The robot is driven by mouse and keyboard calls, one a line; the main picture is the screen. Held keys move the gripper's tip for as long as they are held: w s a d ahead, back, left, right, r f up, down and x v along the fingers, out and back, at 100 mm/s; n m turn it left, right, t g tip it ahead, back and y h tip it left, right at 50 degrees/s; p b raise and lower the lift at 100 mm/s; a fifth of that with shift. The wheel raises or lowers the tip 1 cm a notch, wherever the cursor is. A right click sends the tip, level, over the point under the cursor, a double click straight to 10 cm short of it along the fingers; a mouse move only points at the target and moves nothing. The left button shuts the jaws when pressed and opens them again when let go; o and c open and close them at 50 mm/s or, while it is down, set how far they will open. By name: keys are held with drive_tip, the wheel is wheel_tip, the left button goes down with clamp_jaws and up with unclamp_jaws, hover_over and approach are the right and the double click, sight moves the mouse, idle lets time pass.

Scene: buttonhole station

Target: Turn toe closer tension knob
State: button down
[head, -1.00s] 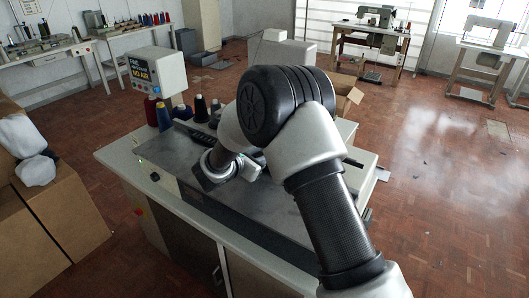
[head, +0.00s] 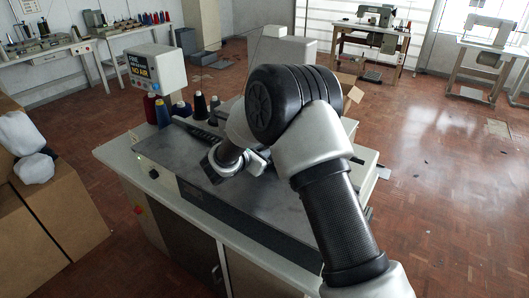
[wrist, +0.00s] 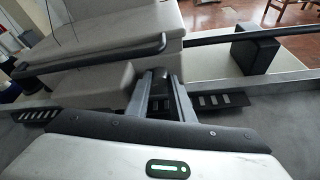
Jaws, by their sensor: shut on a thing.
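My gripper (wrist: 158,92) points forward in the wrist view, its two grey fingers close together. They are shut on a small dark rounded part (wrist: 159,76), which I take to be the toe closer tension knob; the fingers cover most of it, so its turn angle cannot be read. The part sits at the front of the pale machine housing (wrist: 110,28). In the head view my wrist is low over the grey machine plate (head: 185,163), and my arm hides the knob and most of the machine head.
A black bar (wrist: 95,58) crosses the wrist view near the fingers, with a dark block (wrist: 255,54) at right. Slotted black plates (wrist: 222,99) lie beside the gripper. Thread cones (head: 163,112) and a display box (head: 157,70) stand at the table's back left.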

drive_tip(key=m+b, duration=0.1)
drive_tip(key=b, duration=0.2)
drive_tip(key=shift+f+t+y, duration=0.3)
drive_tip(key=shift+f, duration=0.1)
drive_tip(key=shift+s+r+m+b, duration=0.1)
drive_tip(key=shift+r+m+b, duration=0.25)
drive_tip(key=shift+b, duration=0.65)
drive_tip(key=c, duration=1.8)
unclamp_jaws()
drive_tip(key=v, duration=0.8)
drive_tip(key=p+v, duration=0.1)
drive_tip(key=v, duration=0.8)
drive_tip(key=shift+s+d, duration=0.15)
drive_tip(key=shift+s, duration=0.15)
